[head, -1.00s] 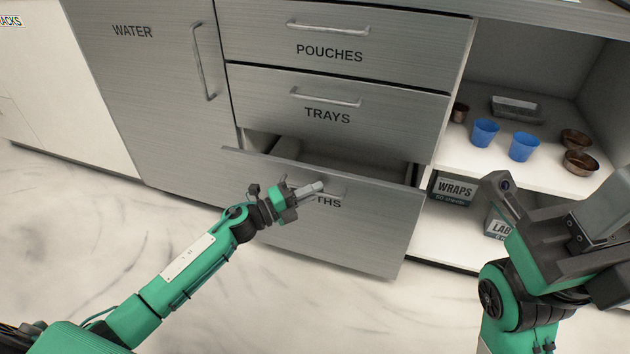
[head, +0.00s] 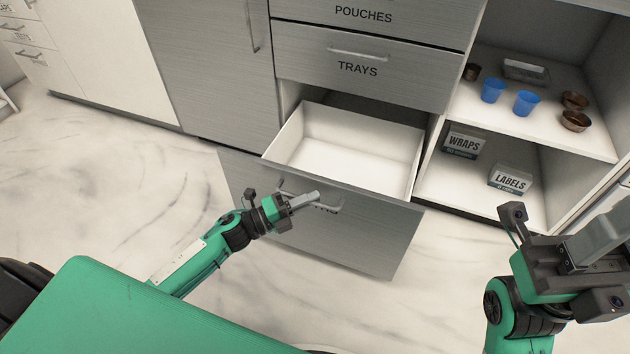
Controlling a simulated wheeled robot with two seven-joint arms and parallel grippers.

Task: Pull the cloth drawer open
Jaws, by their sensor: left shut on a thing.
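The cloth drawer (head: 350,238) is the lowest grey drawer in the head view, its label partly hidden behind my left gripper. It stands well open, and its white inside (head: 350,150) shows empty where I can see it. My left gripper (head: 303,201) is at the drawer front, shut on the drawer's bar handle (head: 332,207). The left end of the handle is partly hidden by the gripper. My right gripper (head: 580,250) is raised at the right, apart from the drawer; its fingertips are not clear.
The trays drawer (head: 358,68) and the pouches drawer (head: 364,15) above are shut. Open shelves at the right hold blue cups (head: 493,90), brown bowls (head: 575,120), a wraps box (head: 464,142) and a labels box (head: 510,179). The marble floor (head: 130,165) at the left is clear.

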